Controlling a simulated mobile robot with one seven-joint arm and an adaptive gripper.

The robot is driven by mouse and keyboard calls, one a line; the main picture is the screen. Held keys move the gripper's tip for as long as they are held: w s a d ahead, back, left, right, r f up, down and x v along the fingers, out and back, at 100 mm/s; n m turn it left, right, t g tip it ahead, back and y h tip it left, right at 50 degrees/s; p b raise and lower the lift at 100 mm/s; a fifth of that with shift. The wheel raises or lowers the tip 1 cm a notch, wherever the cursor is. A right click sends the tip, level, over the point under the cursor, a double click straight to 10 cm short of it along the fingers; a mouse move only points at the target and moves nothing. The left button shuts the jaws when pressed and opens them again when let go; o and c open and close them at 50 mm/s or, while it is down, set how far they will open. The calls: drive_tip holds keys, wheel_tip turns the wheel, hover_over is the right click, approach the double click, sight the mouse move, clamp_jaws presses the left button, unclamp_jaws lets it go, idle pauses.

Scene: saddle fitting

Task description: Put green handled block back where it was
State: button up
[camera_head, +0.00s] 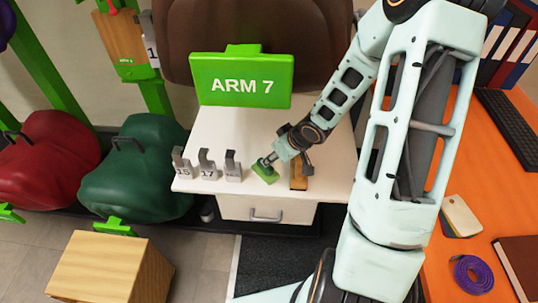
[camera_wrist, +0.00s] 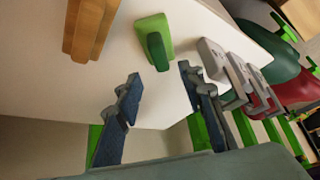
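The green handled block (camera_head: 265,173) sits on the white cabinet top, near its front edge. It shows in the wrist view (camera_wrist: 150,28), with its darker green handle facing the camera. My gripper (camera_wrist: 158,90) is open, with its two blue-grey fingers apart and nothing between them. The block lies beyond the fingertips in the wrist view, between their lines. In the head view my gripper (camera_head: 285,163) is low over the cabinet top, beside the block and partly covering the area to its right.
A wooden block (camera_head: 298,183) stands just right of the green one. Grey numbered pieces (camera_head: 207,165) stand to the left. A green ARM 7 sign (camera_head: 242,80) is behind on the white cabinet top (camera_head: 215,125). An orange desk (camera_head: 460,190) lies to the right.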

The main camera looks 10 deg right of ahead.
drive_tip(key=shift+p+v, duration=0.65)
drive_tip(key=shift+v, duration=0.9)
